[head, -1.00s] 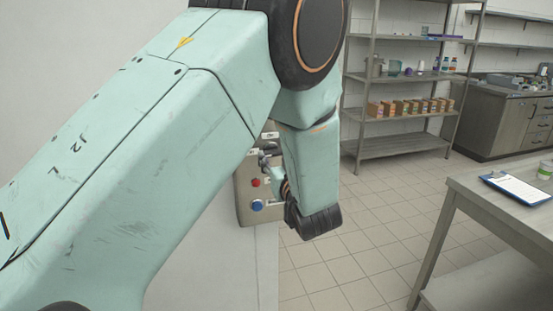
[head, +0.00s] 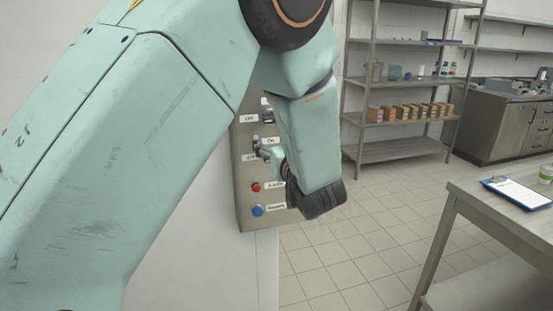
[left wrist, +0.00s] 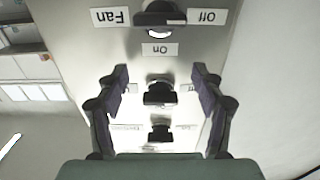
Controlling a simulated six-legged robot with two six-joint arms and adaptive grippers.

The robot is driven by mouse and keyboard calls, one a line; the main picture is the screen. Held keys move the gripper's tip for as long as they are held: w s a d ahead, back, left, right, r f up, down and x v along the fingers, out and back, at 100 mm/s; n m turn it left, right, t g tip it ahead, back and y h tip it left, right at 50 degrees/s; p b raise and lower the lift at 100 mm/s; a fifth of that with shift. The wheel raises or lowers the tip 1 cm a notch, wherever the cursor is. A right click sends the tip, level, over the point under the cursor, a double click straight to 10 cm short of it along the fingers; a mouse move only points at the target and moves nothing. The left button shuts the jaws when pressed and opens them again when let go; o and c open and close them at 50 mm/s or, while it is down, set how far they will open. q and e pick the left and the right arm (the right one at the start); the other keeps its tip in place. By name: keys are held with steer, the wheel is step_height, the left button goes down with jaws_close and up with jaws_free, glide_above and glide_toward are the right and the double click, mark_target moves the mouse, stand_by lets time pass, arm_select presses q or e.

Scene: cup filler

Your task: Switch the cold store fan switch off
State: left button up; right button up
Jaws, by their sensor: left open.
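The fan switch (left wrist: 160,18) shows at the top of the left wrist view, where the picture is upside down. It is a black switch with a Fan label (left wrist: 110,17), an Off label (left wrist: 207,16) and an On label (left wrist: 159,49). Its bright end faces the On label. My left gripper (left wrist: 160,70) is open, its fingers apart and empty. The fan switch lies beyond the fingertips, in line with the gap. In the head view my left arm hides much of the switch panel (head: 246,205) and most of the gripper. My right gripper is out of view.
Two similar switches (left wrist: 158,92) (left wrist: 160,130) appear between the fingers in the left wrist view. A red button (head: 256,187) and a blue button (head: 257,211) sit low on the panel. A shelf rack (head: 400,150) stands behind, and a table (head: 475,205) is at the right.

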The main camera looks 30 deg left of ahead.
arm_select(q)
steer(key=shift+r, duration=2.35)
steer(key=shift+s, duration=0.1)
steer(key=shift+d+f, duration=0.1)
